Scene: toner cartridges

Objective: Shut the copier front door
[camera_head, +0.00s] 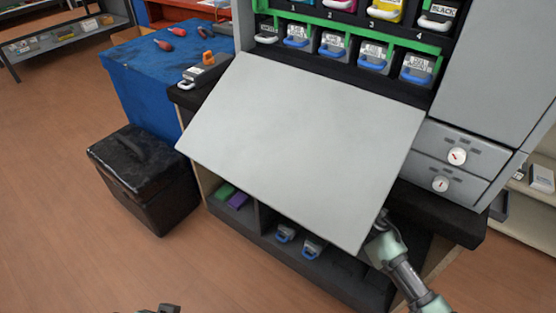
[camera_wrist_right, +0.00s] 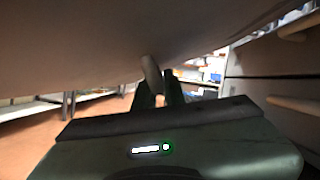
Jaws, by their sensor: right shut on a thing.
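The copier front door (camera_head: 305,145) is a large plain light-grey panel. It stands open, tilted out and down below the row of toner slots. My right gripper (camera_head: 381,222) is at the door's lower right corner. In the right wrist view its fingers (camera_wrist_right: 158,92) are shut on a short rounded bar, the door handle (camera_wrist_right: 152,72), under the panel. The panel hides the handle in the head view. Only a dark tip of my left gripper (camera_head: 160,309) shows at the bottom edge, well away from the door; its jaws are not clear.
Several toner cartridges (camera_head: 333,43) sit in the slots behind the door. Two grey drawers with dials (camera_head: 457,156) are on the right. A shelf below holds cartridges (camera_head: 285,233). A black box (camera_head: 150,170) and blue cabinet (camera_head: 150,80) stand left. The floor at lower left is clear.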

